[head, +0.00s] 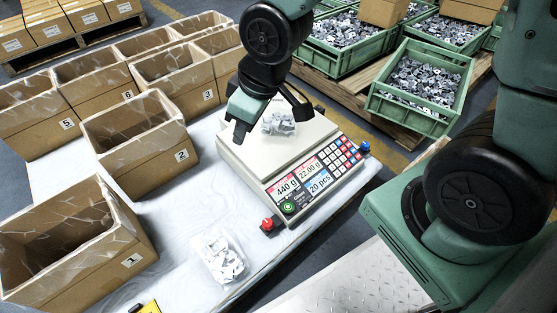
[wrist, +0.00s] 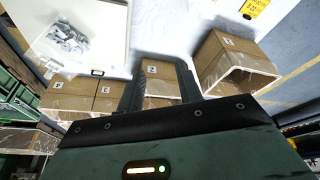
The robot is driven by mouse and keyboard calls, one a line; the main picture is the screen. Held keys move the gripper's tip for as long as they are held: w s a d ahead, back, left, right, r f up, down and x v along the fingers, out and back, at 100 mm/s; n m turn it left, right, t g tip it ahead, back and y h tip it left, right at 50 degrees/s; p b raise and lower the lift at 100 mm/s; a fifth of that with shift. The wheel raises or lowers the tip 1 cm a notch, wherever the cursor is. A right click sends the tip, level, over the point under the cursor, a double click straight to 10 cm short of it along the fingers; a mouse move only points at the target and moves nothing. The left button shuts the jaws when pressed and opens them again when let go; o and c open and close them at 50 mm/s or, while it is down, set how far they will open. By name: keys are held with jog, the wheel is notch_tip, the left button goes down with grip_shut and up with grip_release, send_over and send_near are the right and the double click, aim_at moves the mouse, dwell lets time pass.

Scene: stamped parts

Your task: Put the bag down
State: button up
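A clear bag of small grey metal parts (head: 278,123) lies on the pan of the white counting scale (head: 240,158). The bag also shows on the pan at upper left in the wrist view (wrist: 66,42). My gripper (head: 270,118) is above the pan, close to this bag in the head view. Its two dark fingers are spread, and only the background shows between them in the wrist view (wrist: 159,75). A second clear bag of parts (head: 224,259) lies on the white table (head: 190,240) in front of the scale. The scale's display reads 440 g, 22.00 g and 20 pcs.
Open cardboard boxes with plastic liners stand left of the scale, including box 1 (head: 90,255), box 2 (head: 150,160) and box 3 (head: 190,90). A red button (head: 270,224) is at the scale's front. Green crates of parts (head: 420,90) stand behind right.

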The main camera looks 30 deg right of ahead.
jog(key=s+r+g, duration=0.1)
jog(key=s+r, duration=0.1)
jog(key=s, duration=0.5)
jog(key=s+a+r+g+h, duration=0.1)
jog(key=s+r+g, duration=0.1)
jog(key=s, duration=0.6)
jog(key=shift+a+r+h, duration=0.3)
jog(key=shift+r, duration=0.4)
notch_tip(320, 180, up, 40)
jog(key=p, duration=4)
jog(key=shift+f, duration=0.2)
